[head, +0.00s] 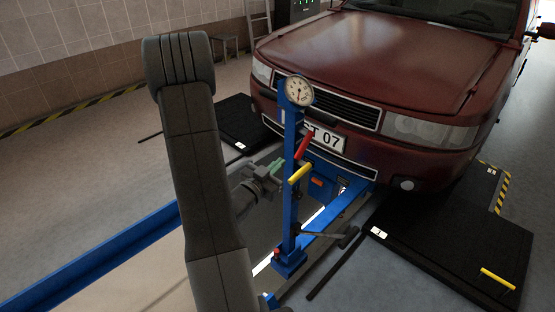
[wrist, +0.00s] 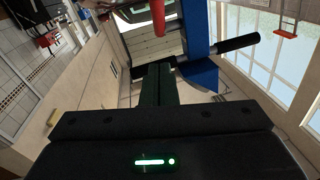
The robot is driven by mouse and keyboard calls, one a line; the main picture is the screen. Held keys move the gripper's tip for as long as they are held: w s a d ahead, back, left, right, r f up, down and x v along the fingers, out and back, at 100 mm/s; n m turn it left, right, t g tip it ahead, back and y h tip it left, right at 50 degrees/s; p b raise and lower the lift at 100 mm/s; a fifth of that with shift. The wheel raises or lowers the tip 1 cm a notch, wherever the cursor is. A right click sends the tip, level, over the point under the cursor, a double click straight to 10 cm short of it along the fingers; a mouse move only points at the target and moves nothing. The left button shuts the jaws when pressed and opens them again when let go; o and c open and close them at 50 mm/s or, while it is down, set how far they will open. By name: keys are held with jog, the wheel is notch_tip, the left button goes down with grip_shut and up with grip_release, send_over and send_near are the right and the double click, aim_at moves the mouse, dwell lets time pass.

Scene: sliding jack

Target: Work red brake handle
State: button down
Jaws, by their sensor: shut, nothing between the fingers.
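The red brake handle (head: 305,145) sits on the blue jack post (head: 290,210), slanting up and to the right, above a yellow handle (head: 299,174). In the wrist view a red bar, which looks like the same handle (wrist: 158,18), lies just beyond my fingertips, beside the blue post (wrist: 197,35). My gripper (head: 276,168) is left of the post in the head view, a little below the red handle and close to the yellow one. Its fingers (wrist: 154,72) are shut with nothing between them. Whether they touch either handle cannot be told.
A round dial gauge (head: 299,91) tops the post. A dark lever (head: 345,237) sticks out low on its right. A dark red car (head: 385,60) stands close behind. Black plates (head: 445,240) flank the jack, and a blue rail (head: 95,262) runs at left.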

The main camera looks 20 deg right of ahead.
jog(key=p, duration=0.1)
send_near(302, 147)
notch_tip(302, 147, up, 3)
jog(key=w+d, duration=0.1)
jog(key=d, duration=0.1)
jog(key=shift+w+d+f, duration=0.95)
jog(key=shift+w+d, duration=0.1)
jog(key=shift+w+d+f, duration=0.3)
jog(key=shift+f, duration=0.05)
jog(key=shift+f, duration=0.15)
